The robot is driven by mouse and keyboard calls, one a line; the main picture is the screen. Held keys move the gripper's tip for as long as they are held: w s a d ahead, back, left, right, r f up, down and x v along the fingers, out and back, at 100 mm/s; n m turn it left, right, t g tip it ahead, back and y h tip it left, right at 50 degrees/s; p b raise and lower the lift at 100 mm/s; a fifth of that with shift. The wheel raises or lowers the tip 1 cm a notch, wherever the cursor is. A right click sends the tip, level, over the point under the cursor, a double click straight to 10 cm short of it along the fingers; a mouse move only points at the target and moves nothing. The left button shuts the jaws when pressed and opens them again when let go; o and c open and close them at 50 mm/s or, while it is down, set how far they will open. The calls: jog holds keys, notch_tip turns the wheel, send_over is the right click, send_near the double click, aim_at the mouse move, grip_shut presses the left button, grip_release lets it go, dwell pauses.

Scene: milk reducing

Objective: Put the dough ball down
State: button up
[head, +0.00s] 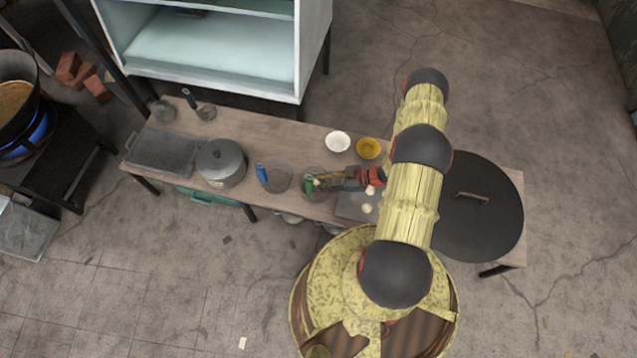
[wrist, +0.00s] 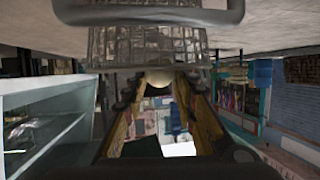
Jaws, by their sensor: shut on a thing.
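My gripper (head: 320,183) reaches left from the arm, low over the table, at a round mesh-like container with a green handle (head: 309,187). In the wrist view my two fingers (wrist: 160,82) are closed on a pale dough ball (wrist: 160,76) at their tips. The clear, mesh-textured container (wrist: 145,45) is right by the ball; I cannot tell whether they touch. Two more pale dough balls, one (head: 369,190) behind the other (head: 367,208), lie on a grey tray (head: 348,208) just right of the gripper.
On the wooden table (head: 290,135) stand a similar container with a blue handle (head: 276,178), a lidded pot (head: 221,163), a wire rack (head: 163,150), a white bowl (head: 337,141) and a yellow bowl (head: 368,148). A large black lid (head: 480,225) covers the right end.

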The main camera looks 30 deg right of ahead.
jog(key=shift+f, duration=0.4)
jog(key=shift+f, duration=0.2)
jog(key=o, duration=0.7)
jog(key=shift+o, duration=0.5)
